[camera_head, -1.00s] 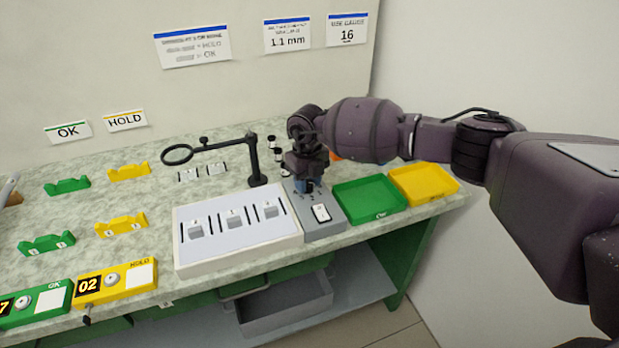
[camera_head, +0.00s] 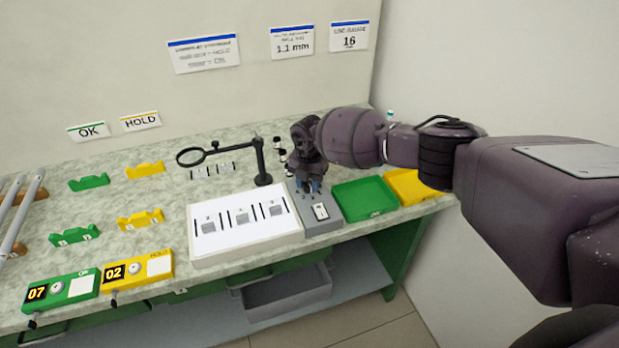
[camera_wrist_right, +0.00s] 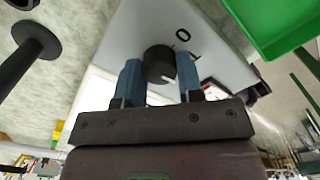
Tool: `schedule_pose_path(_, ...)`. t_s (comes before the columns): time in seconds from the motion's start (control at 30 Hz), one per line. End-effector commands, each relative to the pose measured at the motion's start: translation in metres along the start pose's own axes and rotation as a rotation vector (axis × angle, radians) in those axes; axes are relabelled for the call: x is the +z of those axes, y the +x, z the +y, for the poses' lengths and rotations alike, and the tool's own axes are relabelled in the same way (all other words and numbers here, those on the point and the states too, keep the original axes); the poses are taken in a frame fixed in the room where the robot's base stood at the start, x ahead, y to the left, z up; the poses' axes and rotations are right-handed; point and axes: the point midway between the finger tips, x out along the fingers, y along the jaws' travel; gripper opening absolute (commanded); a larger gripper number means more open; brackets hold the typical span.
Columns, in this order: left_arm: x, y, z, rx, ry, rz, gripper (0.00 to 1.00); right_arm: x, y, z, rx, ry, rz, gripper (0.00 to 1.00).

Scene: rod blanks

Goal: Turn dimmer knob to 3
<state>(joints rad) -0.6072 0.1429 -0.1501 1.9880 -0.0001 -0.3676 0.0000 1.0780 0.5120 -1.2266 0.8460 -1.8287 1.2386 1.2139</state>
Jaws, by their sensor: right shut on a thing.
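The dimmer knob (camera_wrist_right: 158,62) is a round black knob on a grey control box (camera_head: 322,229). In the right wrist view it sits between the two blue fingertips of my right gripper (camera_wrist_right: 160,78), which is shut on it. A white pointer mark on the knob points to the lower right there. In the head view my right gripper (camera_head: 309,187) comes down on the box from above and hides the knob. My left gripper is not in view.
A white rocker switch (camera_head: 320,211) is in front of the gripper. A white light panel (camera_head: 245,244) adjoins the box's left. A magnifier stand (camera_head: 262,165) stands close behind. Green (camera_head: 365,199) and yellow (camera_head: 404,186) trays lie to the right.

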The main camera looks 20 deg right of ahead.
Motion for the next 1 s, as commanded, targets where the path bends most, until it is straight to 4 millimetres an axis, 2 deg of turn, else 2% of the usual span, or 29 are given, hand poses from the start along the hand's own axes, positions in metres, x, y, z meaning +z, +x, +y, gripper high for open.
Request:
schedule_pose_path(0.03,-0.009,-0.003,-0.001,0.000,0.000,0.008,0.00,0.001,-0.005,0.000,0.001,0.044,-0.003,0.11)
schedule_pose_path(0.2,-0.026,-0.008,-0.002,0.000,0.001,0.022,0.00,0.001,-0.004,0.000,0.000,0.205,-0.002,0.11)
schedule_pose_path(0.6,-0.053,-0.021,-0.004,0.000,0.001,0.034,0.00,0.000,-0.003,0.000,0.000,0.568,-0.001,0.11)
schedule_pose_path(1.0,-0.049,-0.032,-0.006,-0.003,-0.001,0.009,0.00,0.001,-0.001,-0.001,0.000,0.800,-0.002,0.11)
